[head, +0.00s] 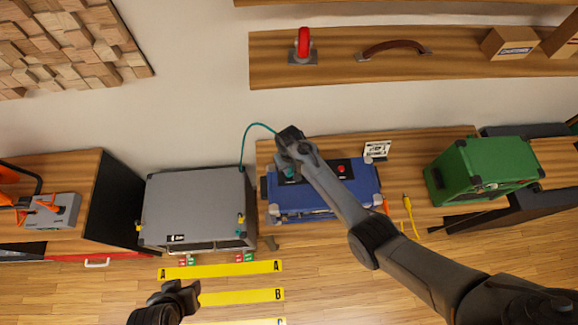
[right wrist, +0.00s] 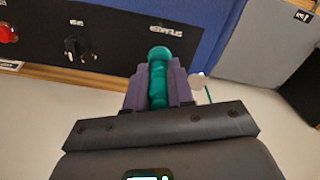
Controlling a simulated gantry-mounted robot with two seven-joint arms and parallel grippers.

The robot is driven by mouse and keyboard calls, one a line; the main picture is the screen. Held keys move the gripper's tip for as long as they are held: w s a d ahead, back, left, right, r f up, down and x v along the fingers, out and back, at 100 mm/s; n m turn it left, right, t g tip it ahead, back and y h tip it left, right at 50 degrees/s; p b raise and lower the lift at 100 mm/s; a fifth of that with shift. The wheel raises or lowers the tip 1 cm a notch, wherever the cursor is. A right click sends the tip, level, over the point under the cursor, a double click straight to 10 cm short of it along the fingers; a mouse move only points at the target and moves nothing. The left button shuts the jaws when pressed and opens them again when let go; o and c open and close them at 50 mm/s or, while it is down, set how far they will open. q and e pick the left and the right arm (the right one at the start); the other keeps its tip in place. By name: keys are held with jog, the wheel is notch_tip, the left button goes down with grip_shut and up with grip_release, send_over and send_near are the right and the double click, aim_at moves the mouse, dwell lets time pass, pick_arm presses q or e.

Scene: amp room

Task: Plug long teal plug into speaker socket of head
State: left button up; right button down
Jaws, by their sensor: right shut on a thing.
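The blue amp head (head: 345,190) sits on the wooden bench. In the right wrist view its black panel (right wrist: 118,28) shows an upside-down SPEAKER label. My right gripper (head: 288,168) is at the head's left end, shut on the long teal plug (right wrist: 159,78). The plug's rounded end points at the panel below the label. The socket is hidden behind it, and I cannot tell whether they touch.
A grey speaker cabinet (head: 195,205) stands left of the head. A green amp (head: 490,168) is at the right, with yellow (head: 408,212) and orange (head: 386,205) plugs between. A shelf (head: 350,75) hangs behind.

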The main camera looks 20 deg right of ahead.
jog(key=shift+f, duration=0.2)
jog(key=c, duration=0.9)
grip_release()
jog(key=shift+c, duration=0.2)
jog(key=shift+o, duration=0.2)
